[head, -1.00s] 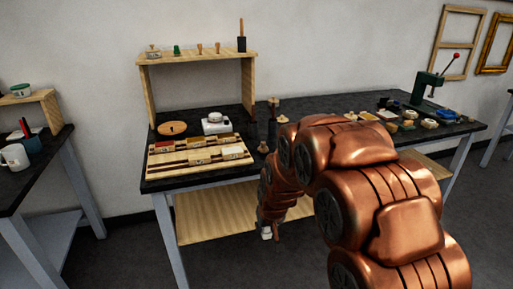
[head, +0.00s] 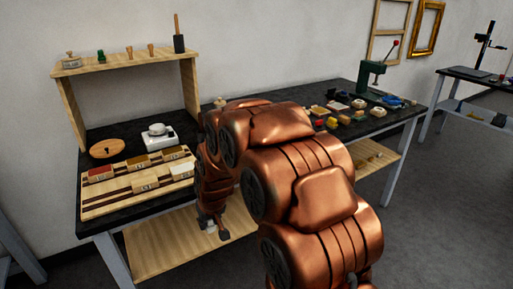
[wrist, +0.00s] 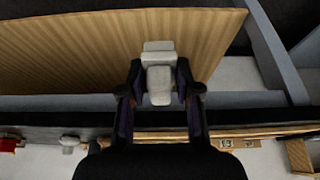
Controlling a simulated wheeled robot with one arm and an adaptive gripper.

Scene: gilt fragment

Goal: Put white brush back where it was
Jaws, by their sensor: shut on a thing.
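The white brush (wrist: 159,82) is in the wrist view, a pale blocky piece between the two dark fingers of my gripper (wrist: 160,98). My gripper is shut on it. In the head view my gripper (head: 214,228) hangs low in front of the bench's front edge, partly hidden by my copper arm. Only a small pale bit shows there, and I cannot tell the brush's full shape.
The black bench (head: 97,216) holds a wooden rack with labelled blocks (head: 145,185), a white scale (head: 158,138), a round wooden lid (head: 107,148) and a raised wooden shelf (head: 125,63). Several small items and a green press (head: 369,75) stand at right. A lower wooden shelf (head: 165,250) is underneath.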

